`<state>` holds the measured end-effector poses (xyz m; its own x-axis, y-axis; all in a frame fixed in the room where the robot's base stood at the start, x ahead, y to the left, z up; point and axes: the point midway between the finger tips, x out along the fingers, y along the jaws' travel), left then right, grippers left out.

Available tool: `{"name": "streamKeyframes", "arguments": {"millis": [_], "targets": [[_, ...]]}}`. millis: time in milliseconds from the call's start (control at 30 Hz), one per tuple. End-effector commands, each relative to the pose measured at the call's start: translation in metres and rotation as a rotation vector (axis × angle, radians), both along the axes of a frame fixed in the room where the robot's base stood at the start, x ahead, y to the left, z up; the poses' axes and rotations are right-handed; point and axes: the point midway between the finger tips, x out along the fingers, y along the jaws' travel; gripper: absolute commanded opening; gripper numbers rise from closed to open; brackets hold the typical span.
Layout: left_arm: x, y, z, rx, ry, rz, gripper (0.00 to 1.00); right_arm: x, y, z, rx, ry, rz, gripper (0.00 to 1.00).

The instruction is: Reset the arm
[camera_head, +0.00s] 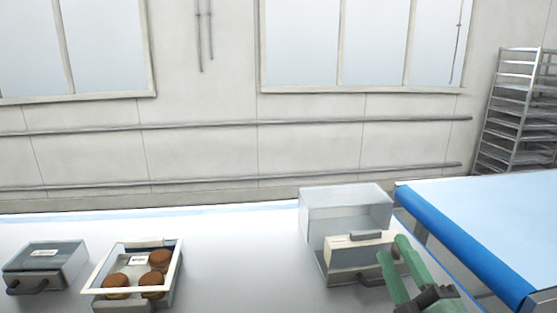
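My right gripper (392,248) shows at the lower right, with two green fingers spread apart and nothing visible between them. It overlaps the right front edge of a clear-sided box (345,208) with a white front part (352,255) and a dark handle below. I cannot tell whether the fingers touch the box. My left gripper is not in view.
A white-rimmed open box (175,270) holds three brown rounds (160,260). A lidded grey box (45,262) with a handle stands at far left. A blue-edged belt (465,240) runs along the right, with a metal rack (515,115) behind. The white tabletop (240,260) is clear in the middle.

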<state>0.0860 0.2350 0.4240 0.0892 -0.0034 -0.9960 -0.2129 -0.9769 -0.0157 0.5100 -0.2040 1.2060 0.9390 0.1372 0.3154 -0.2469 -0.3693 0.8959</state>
Motion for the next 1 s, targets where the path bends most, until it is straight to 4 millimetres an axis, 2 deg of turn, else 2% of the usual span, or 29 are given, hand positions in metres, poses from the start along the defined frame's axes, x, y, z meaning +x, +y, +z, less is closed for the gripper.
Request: {"name": "streamKeyframes", "arguments": {"millis": [33, 167, 200, 300, 400, 500, 600, 767, 800, 1000], "targets": [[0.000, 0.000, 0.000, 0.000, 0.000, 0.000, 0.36, 0.000, -0.014, -0.037, 0.118, 0.136, -0.048, 0.36], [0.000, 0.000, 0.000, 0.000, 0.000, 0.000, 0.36, -0.017, -0.038, -0.132, 0.379, 0.468, -0.177, 0.36], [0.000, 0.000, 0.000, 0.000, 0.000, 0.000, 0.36, -0.028, -0.041, -0.160, 0.450, 0.567, -0.216, 0.36], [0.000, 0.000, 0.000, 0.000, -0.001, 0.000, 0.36, -0.064, -0.043, -0.225, 0.605, 0.802, -0.314, 0.36], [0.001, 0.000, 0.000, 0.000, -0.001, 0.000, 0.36, -0.105, -0.038, -0.274, 0.722, 1.000, -0.397, 0.36], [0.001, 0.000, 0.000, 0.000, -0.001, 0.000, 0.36, -0.143, -0.029, -0.307, 0.808, 1.161, -0.466, 0.36], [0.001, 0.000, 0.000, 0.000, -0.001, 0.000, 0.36, -0.179, -0.020, -0.331, 0.875, 1.300, -0.528, 0.36], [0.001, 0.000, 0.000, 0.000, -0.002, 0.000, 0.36, -0.234, -0.002, -0.356, 0.958, 1.500, -0.614, 0.36], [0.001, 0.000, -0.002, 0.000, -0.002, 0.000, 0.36, -0.241, 0.000, -0.366, 0.968, 1.531, -0.631, 0.36], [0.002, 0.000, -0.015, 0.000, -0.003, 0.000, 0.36, -0.225, 0.001, -0.446, 0.950, 1.545, -0.641, 0.36]]}}
